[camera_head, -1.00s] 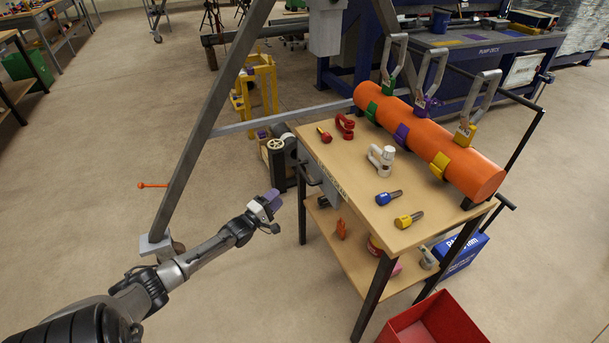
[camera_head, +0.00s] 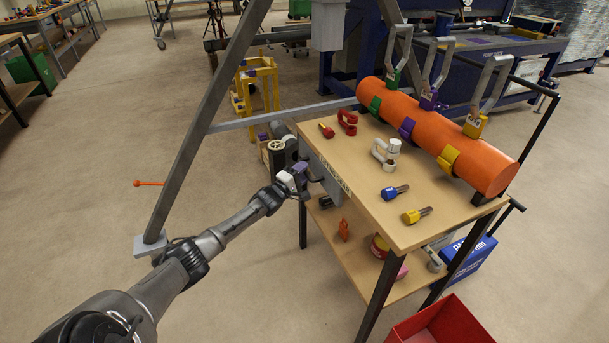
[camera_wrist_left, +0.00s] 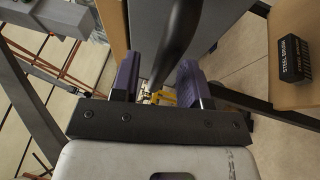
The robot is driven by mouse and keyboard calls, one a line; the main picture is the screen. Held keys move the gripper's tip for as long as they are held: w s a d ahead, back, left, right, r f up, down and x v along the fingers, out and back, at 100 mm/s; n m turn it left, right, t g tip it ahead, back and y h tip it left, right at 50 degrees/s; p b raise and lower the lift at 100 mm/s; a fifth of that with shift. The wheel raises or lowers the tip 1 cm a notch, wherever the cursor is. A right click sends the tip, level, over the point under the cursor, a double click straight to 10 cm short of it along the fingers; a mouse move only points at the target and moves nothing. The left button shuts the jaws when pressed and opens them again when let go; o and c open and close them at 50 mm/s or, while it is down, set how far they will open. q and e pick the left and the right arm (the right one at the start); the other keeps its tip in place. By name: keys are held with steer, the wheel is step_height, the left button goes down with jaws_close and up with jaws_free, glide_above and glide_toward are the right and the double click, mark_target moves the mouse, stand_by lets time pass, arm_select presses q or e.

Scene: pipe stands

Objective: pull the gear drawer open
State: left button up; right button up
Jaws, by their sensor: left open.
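The gear drawer (camera_head: 329,182) has a grey front with lettering, under the left edge of the wooden cart top; it looks shut. My left gripper (camera_head: 299,174) is at the drawer front in the head view, partly covering the handle area. In the left wrist view, its two purple fingers (camera_wrist_left: 160,80) are apart. A dark handle bar (camera_wrist_left: 178,38) runs between or just beyond them, in front of the grey drawer front (camera_wrist_left: 148,25). I cannot tell whether a finger touches the bar. My right gripper is not in view.
The cart top (camera_head: 358,190) carries an orange pipe (camera_head: 440,139), shackles and pins. A grey slanted stand leg (camera_head: 195,130) rises beside my left arm. A red bin (camera_head: 441,325) stands at the front. The floor left of the cart is mostly clear.

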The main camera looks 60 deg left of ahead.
arm_select(q)
steer(key=shift+w+a+r, duration=0.1)
steer(key=shift+w, duration=0.3)
jaws_close()
stand_by(0.4)
